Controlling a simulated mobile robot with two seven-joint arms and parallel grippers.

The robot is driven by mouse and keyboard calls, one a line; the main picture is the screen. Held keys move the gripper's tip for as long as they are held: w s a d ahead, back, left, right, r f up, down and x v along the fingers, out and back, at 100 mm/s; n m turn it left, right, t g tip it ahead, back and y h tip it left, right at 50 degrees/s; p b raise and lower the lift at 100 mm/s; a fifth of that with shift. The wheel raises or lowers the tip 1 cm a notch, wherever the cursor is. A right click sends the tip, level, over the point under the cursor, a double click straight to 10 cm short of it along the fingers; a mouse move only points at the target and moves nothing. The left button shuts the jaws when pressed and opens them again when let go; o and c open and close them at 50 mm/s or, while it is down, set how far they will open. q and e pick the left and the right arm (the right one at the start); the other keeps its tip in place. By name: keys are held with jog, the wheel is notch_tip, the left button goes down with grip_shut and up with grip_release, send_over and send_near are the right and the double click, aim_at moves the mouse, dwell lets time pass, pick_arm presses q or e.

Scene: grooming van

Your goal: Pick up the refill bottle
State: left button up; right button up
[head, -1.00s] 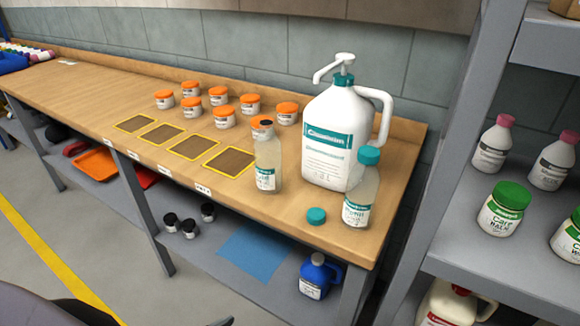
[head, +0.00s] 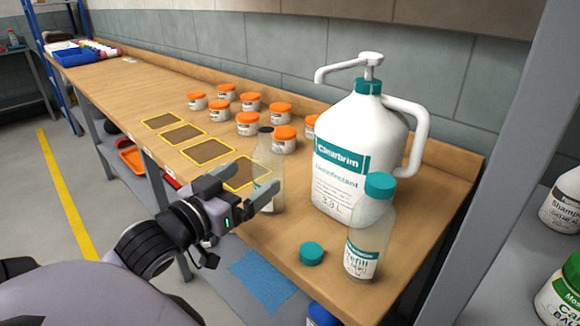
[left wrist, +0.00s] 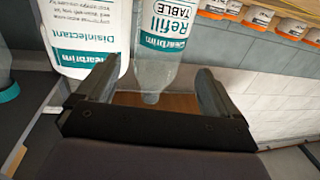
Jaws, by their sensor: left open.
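An uncapped clear refill bottle (head: 267,160) stands upright near the bench's front edge, in front of the orange-lidded jars. My left gripper (head: 258,184) is open at this bottle, its fingers partly covering the bottle's lower part. In the left wrist view, the bottle (left wrist: 166,45) appears upside down, with its "Refill TABLE" label showing, between the open fingers (left wrist: 152,78). Whether the fingers touch it I cannot tell. A second refill bottle (head: 368,240), with a teal cap, stands farther right. A loose teal cap (head: 312,253) lies on the bench. My right gripper is out of view.
A large white disinfectant jug (head: 350,150) with a pump stands right of the open bottle. Several orange-lidded jars (head: 247,123) stand behind it. Yellow-edged squares (head: 207,151) mark the bench to the left. A grey shelf (head: 500,130) borders the right.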

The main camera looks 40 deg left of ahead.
aim_at(274, 163)
pick_arm(q)
jog(key=shift+w, duration=0.4)
jog(key=shift+w+r, duration=0.1)
jog(key=shift+w, duration=0.85)
jog(key=shift+w+a, duration=0.15)
jog(key=shift+w, duration=2.4)
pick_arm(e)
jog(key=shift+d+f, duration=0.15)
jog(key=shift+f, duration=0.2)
pick_arm(q)
jog(key=c, duration=1)
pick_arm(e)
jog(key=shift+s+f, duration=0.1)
